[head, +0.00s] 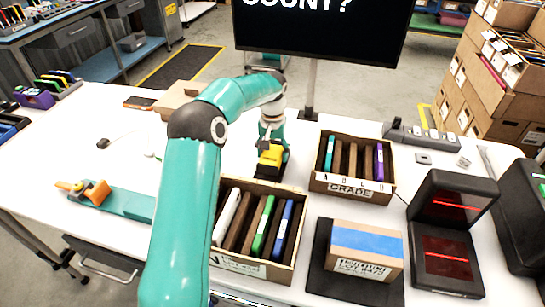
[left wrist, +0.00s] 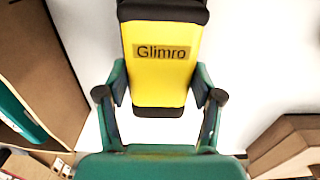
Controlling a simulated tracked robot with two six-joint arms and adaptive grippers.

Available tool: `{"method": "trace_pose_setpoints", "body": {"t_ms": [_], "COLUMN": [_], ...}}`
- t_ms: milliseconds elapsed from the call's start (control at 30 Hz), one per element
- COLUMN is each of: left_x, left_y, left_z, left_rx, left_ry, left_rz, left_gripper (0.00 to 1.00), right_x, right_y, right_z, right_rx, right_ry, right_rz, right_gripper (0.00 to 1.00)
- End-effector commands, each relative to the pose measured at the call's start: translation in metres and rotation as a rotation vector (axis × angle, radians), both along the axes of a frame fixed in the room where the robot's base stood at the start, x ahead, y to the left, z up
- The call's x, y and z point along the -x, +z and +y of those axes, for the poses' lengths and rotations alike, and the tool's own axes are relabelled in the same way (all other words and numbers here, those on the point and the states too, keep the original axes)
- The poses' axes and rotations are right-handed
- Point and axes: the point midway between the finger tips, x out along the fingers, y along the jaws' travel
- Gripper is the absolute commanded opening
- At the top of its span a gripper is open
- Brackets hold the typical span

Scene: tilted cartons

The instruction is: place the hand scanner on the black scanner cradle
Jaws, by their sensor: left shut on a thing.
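A yellow block-shaped thing with black ends, labelled "Glimro" (left wrist: 165,62), is between the fingers of my left gripper (left wrist: 160,95); I take it for the hand scanner. In the head view the yellow body (head: 269,160) shows below my left gripper (head: 271,140), just behind the open carton of binders. My left gripper is shut on it. A black two-part stand with red lit lines (head: 445,262) stands at the right; I cannot tell whether it is the scanner cradle, and no other cradle is clear. My right gripper is not in view.
Two open cartons of binders, one front (head: 238,264) and one marked GRADE (head: 350,188), stand mid-table. A closed carton with blue tape (head: 365,250) sits on a black plate (head: 325,283). A monitor (head: 320,30) stands behind. An orange-and-teal tape dispenser (head: 100,195) lies left.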

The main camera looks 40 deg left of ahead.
Motion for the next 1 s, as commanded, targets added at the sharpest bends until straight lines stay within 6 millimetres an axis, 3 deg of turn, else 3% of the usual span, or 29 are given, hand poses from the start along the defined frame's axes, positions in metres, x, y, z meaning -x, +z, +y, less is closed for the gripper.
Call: {"method": "trace_pose_setpoints", "body": {"t_ms": [133, 600, 633, 733, 767, 1000], "left_x": [0.0, -0.001, -0.001, 0.0, 0.0, 0.0], "left_y": [-0.017, -0.025, -0.024, -0.024, -0.024, -0.024], "left_z": [-0.001, -0.001, -0.001, -0.001, -0.001, -0.001], "left_rx": [0.0, 0.0, 0.001, 0.0, 0.0, 0.0], "left_ry": [-0.001, -0.001, -0.001, -0.001, -0.001, -0.001], "left_rz": [0.0, -0.001, 0.0, 0.001, 0.001, 0.001], "left_gripper": [0.38, 0.39, 0.71, 0.88, 0.91, 0.91], "right_x": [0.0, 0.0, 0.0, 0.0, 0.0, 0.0], "right_y": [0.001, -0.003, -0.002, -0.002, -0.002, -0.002], "right_z": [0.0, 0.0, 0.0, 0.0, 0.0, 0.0], "right_rx": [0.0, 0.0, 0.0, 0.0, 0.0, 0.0], "right_ry": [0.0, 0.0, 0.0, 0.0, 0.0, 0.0], "right_rz": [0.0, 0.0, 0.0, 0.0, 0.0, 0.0], "right_gripper": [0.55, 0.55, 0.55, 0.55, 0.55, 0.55]}}
